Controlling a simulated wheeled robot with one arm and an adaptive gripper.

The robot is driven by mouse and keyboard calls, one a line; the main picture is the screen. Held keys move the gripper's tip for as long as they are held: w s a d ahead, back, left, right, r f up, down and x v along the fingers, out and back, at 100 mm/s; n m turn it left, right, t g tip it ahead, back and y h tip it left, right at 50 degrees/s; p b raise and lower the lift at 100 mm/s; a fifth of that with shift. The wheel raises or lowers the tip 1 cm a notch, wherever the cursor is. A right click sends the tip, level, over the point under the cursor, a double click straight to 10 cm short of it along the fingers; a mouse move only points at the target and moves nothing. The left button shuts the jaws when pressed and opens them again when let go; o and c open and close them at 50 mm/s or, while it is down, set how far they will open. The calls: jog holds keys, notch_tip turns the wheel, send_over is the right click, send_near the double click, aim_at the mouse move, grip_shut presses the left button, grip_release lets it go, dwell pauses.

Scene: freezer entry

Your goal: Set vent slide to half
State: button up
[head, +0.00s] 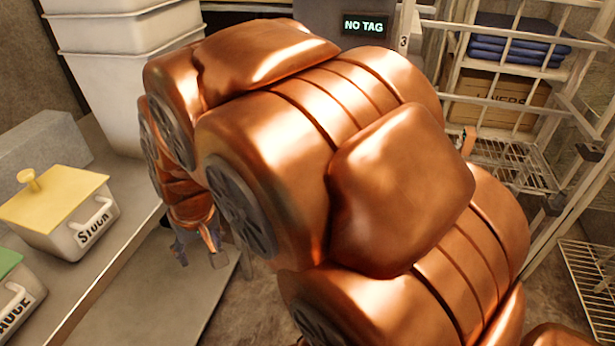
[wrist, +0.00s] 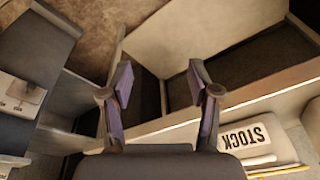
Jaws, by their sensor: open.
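My gripper (head: 200,250) hangs low beside the counter edge in the head view, partly hidden behind my own copper arm. In the wrist view my gripper (wrist: 165,80) has its two fingers wide apart with nothing between them. I cannot make out a vent slide for certain in either view. A pale panel with a small raised piece (wrist: 28,92) sits on a dark grey unit at the left edge of the wrist view, apart from the fingers. I cannot tell whether it is the vent slide.
The counter (head: 105,245) holds a white stock tub with a yellow lid (head: 60,200), a green-lidded sauce tub (head: 18,290) and stacked white bins (head: 125,75). A NO TAG display (head: 364,25) is at the back. A wire rack (head: 510,165) stands right. My arm hides the middle.

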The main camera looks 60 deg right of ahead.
jog(key=w+d+f+m+t+h+b, duration=0.3)
jog(key=w+d+f+b, duration=0.45)
jog(key=w+d, duration=0.35)
jog(key=w+d+f+m+t+h+b, duration=0.25)
jog(key=w+d+f+b, duration=0.5)
jog(key=d, duration=0.55)
jog(key=d+f+m+h+b, duration=0.1)
jog(key=d+f+h+b, duration=0.2)
jog(key=d, duration=0.9)
jog(key=s+d+f+m+g+h+b, duration=0.1)
jog(key=d+f+h+b, duration=0.3)
jog(key=d+b, duration=0.6)
jog(key=d+f+m+h+b, duration=0.3)
jog(key=d+f+b, duration=0.3)
jog(key=d, duration=1)
jog(key=shift+s+d+f+m+g+h+b, duration=0.25)
jog(key=shift+s+f+g+h+b, duration=0.1)
jog(key=shift+h, duration=0.4)
jog(key=shift+w+d+r, duration=0.2)
jog(key=shift+d, duration=0.1)
grip_shut()
